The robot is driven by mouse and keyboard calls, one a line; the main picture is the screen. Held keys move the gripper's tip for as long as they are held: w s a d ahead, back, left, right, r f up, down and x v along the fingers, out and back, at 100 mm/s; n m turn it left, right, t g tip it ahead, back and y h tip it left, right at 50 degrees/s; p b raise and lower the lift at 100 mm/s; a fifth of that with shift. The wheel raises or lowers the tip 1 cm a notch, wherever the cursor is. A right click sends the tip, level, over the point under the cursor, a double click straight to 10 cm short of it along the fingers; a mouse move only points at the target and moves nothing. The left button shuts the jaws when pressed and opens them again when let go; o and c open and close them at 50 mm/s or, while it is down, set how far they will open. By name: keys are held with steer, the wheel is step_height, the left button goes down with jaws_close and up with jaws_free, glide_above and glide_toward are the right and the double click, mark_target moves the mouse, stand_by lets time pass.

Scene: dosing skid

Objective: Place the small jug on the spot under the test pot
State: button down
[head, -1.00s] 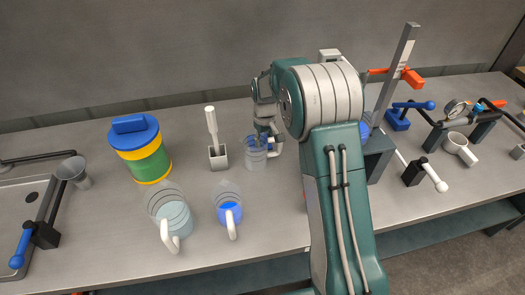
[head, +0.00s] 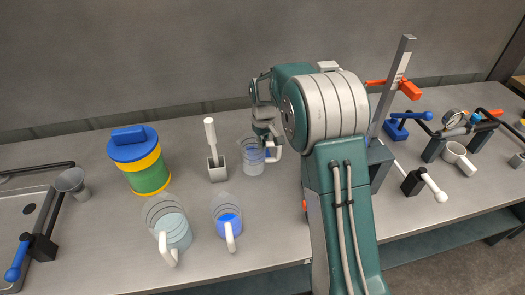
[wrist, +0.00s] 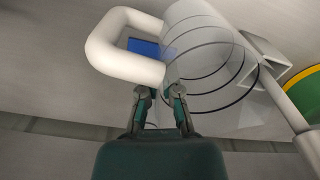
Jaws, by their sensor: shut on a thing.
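The wrist view shows my gripper (wrist: 161,97) shut at the lower bar of the white handle (wrist: 118,45), close to the ringed clear wall of the jug (wrist: 205,50). The jug seems a little above the bench. A blue patch (wrist: 146,48) shows through the handle opening, and a bit of blue shows beside the jug in the head view. I cannot identify the test pot or its spot; my arm hides part of the bench.
A larger clear jug (head: 174,232) and a jug with blue liquid (head: 228,222) stand in front. A brush holder (head: 217,171) and a blue-lidded canister (head: 141,162) are to the left.

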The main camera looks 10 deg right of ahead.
steer(key=s+r, duration=0.9)
steer(key=s, duration=0.5)
steer(key=shift+d+r, duration=0.15)
steer(key=shift+r, duration=0.2)
steer(key=shift+s, duration=0.1)
